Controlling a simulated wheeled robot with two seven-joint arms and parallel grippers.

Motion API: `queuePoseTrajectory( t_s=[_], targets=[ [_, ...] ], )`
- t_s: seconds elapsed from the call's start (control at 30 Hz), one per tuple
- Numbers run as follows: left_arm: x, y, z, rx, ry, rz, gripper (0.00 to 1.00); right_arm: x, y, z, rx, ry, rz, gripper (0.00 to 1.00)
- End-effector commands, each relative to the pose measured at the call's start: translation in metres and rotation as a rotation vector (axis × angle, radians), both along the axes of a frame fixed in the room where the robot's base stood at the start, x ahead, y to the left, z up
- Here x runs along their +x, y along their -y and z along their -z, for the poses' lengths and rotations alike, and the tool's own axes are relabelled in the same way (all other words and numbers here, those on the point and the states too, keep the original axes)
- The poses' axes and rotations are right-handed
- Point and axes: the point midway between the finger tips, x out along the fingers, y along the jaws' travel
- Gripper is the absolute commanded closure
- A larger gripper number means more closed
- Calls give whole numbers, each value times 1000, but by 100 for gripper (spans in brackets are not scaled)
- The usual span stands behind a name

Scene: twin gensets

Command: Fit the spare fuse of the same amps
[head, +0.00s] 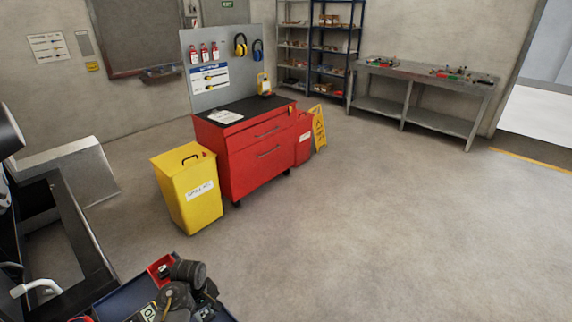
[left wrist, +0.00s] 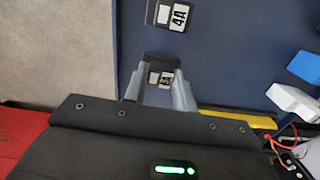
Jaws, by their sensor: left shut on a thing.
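In the left wrist view my left gripper (left wrist: 160,82) is shut on a small black fuse (left wrist: 161,62) with white label patches. The mark on this held fuse is too small to read surely. A second black fuse (left wrist: 172,14), its label reading 4A, lies beyond it on a dark blue surface (left wrist: 225,60). The two fuses are apart. In the head view my dark left wrist covers part of a blue tray (head: 120,296) at the bottom edge, and the fingertips are hidden there. My right gripper is in neither view.
White (left wrist: 290,98) and blue (left wrist: 304,66) blocks and a yellow strip (left wrist: 238,120) are right of the fingers. A red piece (head: 160,268) is at the tray. A yellow bin (head: 190,190) and red tool cabinet (head: 255,150) stand beyond; the floor to the right is clear.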

Motion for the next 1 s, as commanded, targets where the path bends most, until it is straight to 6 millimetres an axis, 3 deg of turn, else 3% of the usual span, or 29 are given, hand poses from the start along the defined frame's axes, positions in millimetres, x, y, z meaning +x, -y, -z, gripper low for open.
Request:
queuePoseTrajectory(
  t_s=[0.03,0.27,0.73,1.0],
  targets=[
    [2,0,-18,-1,6,-1,100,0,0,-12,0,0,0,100],
    [3,-1,-45,0,6,0,100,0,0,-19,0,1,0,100],
    [3,-1,-54,1,4,0,100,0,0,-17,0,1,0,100],
    [9,6,-59,-1,4,-1,100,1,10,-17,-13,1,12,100]
  ],
)
